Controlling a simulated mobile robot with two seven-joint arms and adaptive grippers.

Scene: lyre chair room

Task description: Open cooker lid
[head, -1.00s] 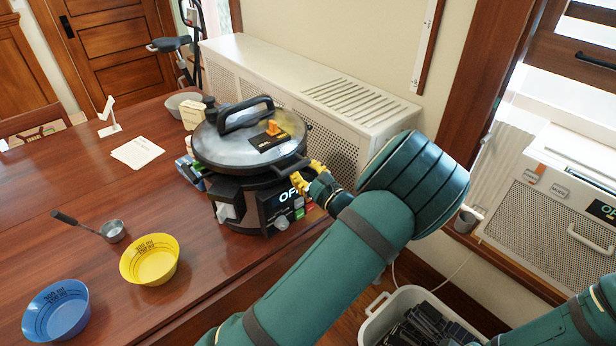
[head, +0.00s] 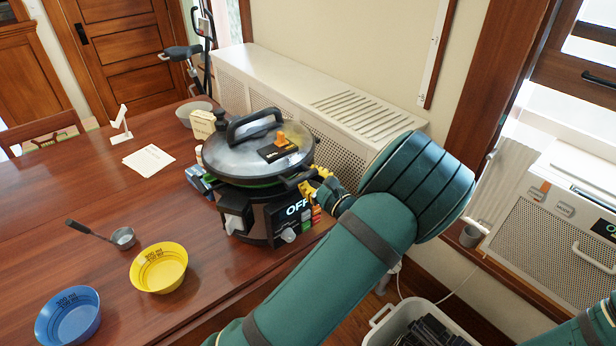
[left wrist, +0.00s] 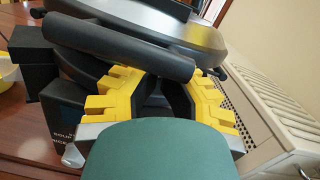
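The cooker (head: 262,215) is a dark pot with a lit "OFF" display, standing at the table's right edge. Its grey lid (head: 235,157) has a black top handle (head: 254,123) and an orange knob. The lid sits slightly raised, with a green strip showing under its rim. My left gripper (head: 318,183), with yellow fingers, is at the lid's right side by a black side handle. In the left wrist view, the fingers (left wrist: 165,85) are apart, and the black handle bar (left wrist: 120,44) crosses just beyond and against the fingertips. My right gripper is out of view.
A white radiator cover (head: 310,95) stands behind the cooker. A grey bin (head: 420,312) is on the floor below my left arm.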

